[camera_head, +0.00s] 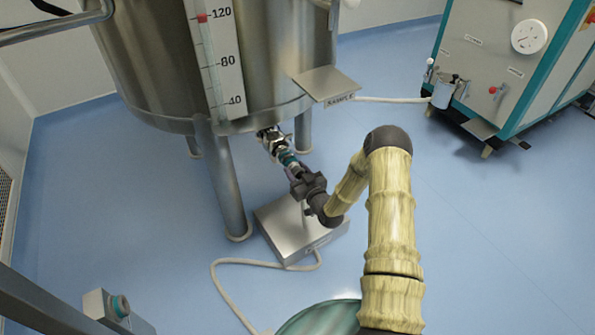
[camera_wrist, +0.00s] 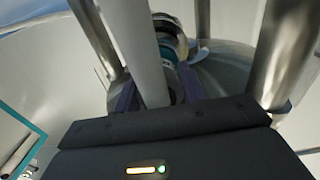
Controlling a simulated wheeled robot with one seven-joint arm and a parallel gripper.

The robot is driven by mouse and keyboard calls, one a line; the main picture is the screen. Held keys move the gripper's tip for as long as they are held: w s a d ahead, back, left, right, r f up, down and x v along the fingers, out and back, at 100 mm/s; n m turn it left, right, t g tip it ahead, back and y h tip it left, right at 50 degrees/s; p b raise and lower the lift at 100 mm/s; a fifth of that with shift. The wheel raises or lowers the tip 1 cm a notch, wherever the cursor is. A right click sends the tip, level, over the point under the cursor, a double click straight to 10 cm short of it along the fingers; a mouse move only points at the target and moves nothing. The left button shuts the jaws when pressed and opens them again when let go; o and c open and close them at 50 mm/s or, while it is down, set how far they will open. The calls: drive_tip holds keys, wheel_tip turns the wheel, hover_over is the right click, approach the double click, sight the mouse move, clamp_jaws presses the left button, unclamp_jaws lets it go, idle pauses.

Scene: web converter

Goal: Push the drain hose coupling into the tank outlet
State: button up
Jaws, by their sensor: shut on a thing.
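The steel tank (camera_head: 150,60) stands on legs at the upper left of the head view. Its metal outlet (camera_head: 270,138) points down and right from under the tank. My gripper (camera_head: 296,174) is shut on the drain hose coupling (camera_head: 288,158), which has a teal band. The coupling is in line with the outlet and close against it; I cannot tell how far it is inside. In the wrist view, the coupling (camera_wrist: 168,54) sits between my dark fingers, with a metal fitting (camera_wrist: 170,27) beyond it. A pale hose (camera_wrist: 146,50) crosses in front and hides part of the coupling.
A steel box (camera_head: 282,230) lies on the floor below my gripper. A tank leg (camera_head: 226,185) stands left of the coupling. A pale hose (camera_head: 225,262) curves over the floor. The sample shelf (camera_head: 325,84) juts out above right. A teal-edged cabinet (camera_head: 500,60) stands at upper right.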

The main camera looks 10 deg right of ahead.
drive_tip(key=shift+w+a, duration=0.15)
drive_tip(key=shift+w, duration=0.45)
idle(0.3)
drive_tip(key=o, duration=1.3)
drive_tip(key=p+v, duration=0.6)
drive_tip(key=v, duration=1.1)
drive_tip(key=shift+s+p, duration=0.35)
drive_tip(key=shift+s, duration=0.05)
drive_tip(key=shift+w+r, duration=0.1)
drive_tip(key=shift+w, duration=0.1)
